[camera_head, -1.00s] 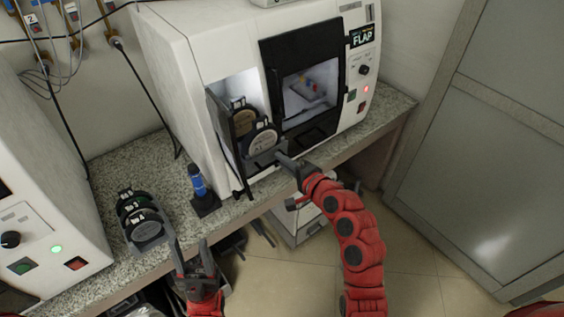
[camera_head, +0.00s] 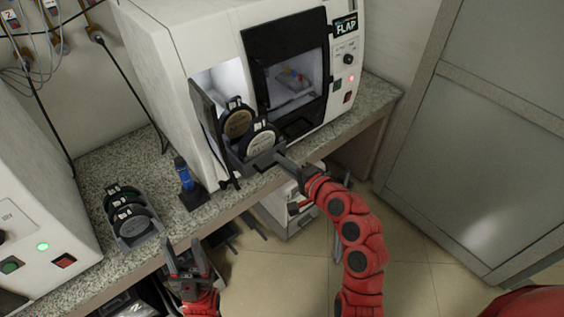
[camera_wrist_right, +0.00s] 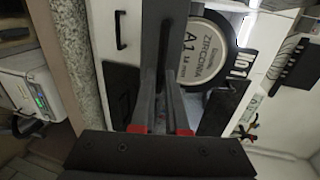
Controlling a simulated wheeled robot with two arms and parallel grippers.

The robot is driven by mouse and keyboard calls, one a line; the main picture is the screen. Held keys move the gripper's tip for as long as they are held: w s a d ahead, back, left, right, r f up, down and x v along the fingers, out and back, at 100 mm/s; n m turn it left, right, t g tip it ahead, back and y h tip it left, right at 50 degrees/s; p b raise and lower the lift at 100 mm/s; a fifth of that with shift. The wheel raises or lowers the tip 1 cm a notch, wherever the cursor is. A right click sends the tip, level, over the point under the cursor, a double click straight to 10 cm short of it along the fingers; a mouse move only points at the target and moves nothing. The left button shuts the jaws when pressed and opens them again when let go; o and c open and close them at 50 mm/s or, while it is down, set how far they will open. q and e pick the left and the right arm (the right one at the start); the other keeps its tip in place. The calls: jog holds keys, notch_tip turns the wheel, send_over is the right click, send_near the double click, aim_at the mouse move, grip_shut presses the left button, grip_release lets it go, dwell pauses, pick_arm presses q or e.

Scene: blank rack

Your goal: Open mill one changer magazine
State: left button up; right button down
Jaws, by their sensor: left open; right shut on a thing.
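The white mill (camera_head: 160,50) stands on the counter with a side door open at its left opening. Its changer magazine (camera_head: 268,160), a dark grey tray, sticks out of that opening and carries round blanks, one dark and gold (camera_head: 237,122) and a pale one (camera_head: 261,140). In the right wrist view the pale blank (camera_wrist_right: 203,52) reads "Zirconia A1". My right gripper (camera_head: 284,162) is shut on the bar-like magazine handle (camera_wrist_right: 163,45) at the tray's front. My left gripper (camera_head: 184,257) is open and empty, in front of the counter's edge and below the blank rack.
A rack (camera_head: 140,236) with several dark blanks sits on the counter at left. A blue bottle-like tool (camera_head: 183,172) stands between it and the mill. Another white machine (camera_head: 35,215) is at far left. A grey cabinet (camera_head: 480,120) stands right.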

jog(key=c, duration=0.9)
grip_release()
jog(key=shift+c, duration=0.2)
jog(key=p+v, duration=0.5)
jog(key=v, duration=1.2)
jog(key=shift+s+d+r, duration=0.1)
jog(key=shift+s+d, duration=0.05)
jog(key=shift+s, duration=0.05)
